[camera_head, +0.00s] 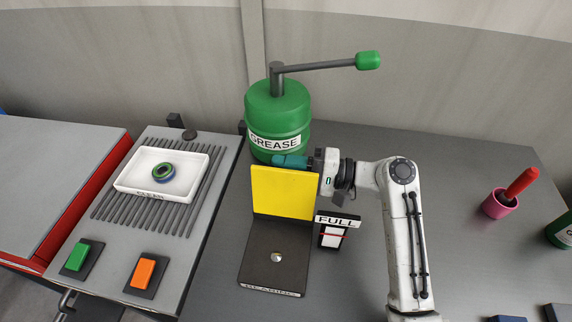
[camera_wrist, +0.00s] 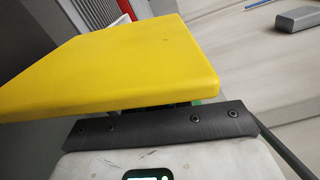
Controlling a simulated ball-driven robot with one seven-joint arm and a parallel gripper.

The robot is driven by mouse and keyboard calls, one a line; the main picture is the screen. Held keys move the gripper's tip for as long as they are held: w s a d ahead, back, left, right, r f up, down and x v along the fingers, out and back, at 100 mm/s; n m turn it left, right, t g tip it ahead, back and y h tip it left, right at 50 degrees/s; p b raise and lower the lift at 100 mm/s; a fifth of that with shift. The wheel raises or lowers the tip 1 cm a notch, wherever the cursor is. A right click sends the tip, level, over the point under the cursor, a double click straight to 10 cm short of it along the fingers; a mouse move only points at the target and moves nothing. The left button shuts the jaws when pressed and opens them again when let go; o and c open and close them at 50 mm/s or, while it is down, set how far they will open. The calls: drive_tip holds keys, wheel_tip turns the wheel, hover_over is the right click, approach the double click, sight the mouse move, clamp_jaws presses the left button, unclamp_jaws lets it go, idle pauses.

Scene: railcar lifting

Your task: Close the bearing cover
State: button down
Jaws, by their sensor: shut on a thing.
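In the wrist view the yellow cover (camera_wrist: 115,65) fills the upper left, close above a dark bar of my gripper. The fingertips are hidden there, so the exact hold cannot be seen.
A green grease drum (camera_head: 277,115) with a lever stands close behind the cover. A FULL gauge (camera_head: 333,232) is right of the base. At left, a white tray (camera_head: 128,188) holds a ring-shaped part (camera_head: 163,172), near green (camera_head: 77,257) and orange (camera_head: 143,273) buttons. A pink cup (camera_head: 497,206) stands at right.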

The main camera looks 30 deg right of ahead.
sight(282, 183)
drive_tip(key=shift+s+a+r+n, duration=0.4)
drive_tip(key=shift+s+a+n, duration=0.15)
drive_tip(key=shift+s+n, duration=0.35)
drive_tip(key=shift+s+a+r+n+b, duration=0.25)
drive_tip(key=shift+s+a+n+b, duration=0.25)
drive_tip(key=shift+n, duration=0.4)
drive_tip(key=shift+s+a+r+n+b, duration=0.3)
drive_tip(key=shift+s+n+b, duration=0.25)
drive_tip(key=shift+n, duration=0.35)
drive_tip(key=shift+s+a, duration=0.1)
drive_tip(key=c, duration=1.2)
unclamp_jaws()
drive_tip(key=shift+o, duration=0.2)
drive_tip(key=p+v, duration=0.1)
drive_tip(key=v, duration=0.9)
drive_tip(key=shift+s+d+p, duration=0.2)
drive_tip(key=shift+d+p, duration=0.1)
drive_tip(key=shift+d, duration=0.05)
